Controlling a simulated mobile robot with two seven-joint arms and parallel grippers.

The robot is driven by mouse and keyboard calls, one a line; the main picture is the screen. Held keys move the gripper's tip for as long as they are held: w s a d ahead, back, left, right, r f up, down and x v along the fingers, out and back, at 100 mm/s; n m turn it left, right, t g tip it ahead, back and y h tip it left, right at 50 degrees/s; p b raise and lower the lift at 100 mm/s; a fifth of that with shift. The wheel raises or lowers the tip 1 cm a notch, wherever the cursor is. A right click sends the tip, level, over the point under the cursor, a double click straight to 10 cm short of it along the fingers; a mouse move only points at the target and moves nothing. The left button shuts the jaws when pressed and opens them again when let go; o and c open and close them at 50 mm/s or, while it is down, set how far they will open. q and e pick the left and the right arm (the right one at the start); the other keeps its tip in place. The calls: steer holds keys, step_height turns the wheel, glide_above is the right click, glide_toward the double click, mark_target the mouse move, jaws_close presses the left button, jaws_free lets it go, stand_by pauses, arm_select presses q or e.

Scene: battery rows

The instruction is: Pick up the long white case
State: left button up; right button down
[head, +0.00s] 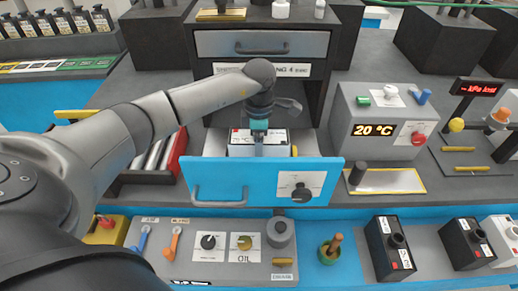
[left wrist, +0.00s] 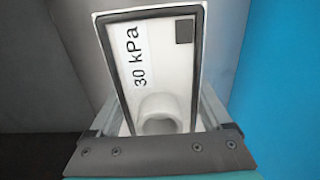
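A white case (head: 240,150) sits in the pulled-out drawer in the head view, partly hidden behind the blue drawer front and my left gripper (head: 259,143). The left wrist view shows a white case (left wrist: 118,85) with a dark rim, a "30 kPa" label, a dark square and a round white knob. My left gripper, also in the left wrist view (left wrist: 160,118), reaches down over it. Its fingers stand apart, one on each side of the case. Contact with the case cannot be made out. My right gripper is not in view.
The blue drawer front (head: 222,182) stands out from a dark cabinet (head: 320,75). A grey box reading 20 °C (head: 353,110) stands to the right. A control panel (head: 190,268) with knobs lies in front. Black boxes (head: 380,262) stand at the front right.

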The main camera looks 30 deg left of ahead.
arm_select(q)
steer(key=shift+r, duration=0.1)
steer(key=c, duration=1.2)
steer(key=shift+c, duration=0.2)
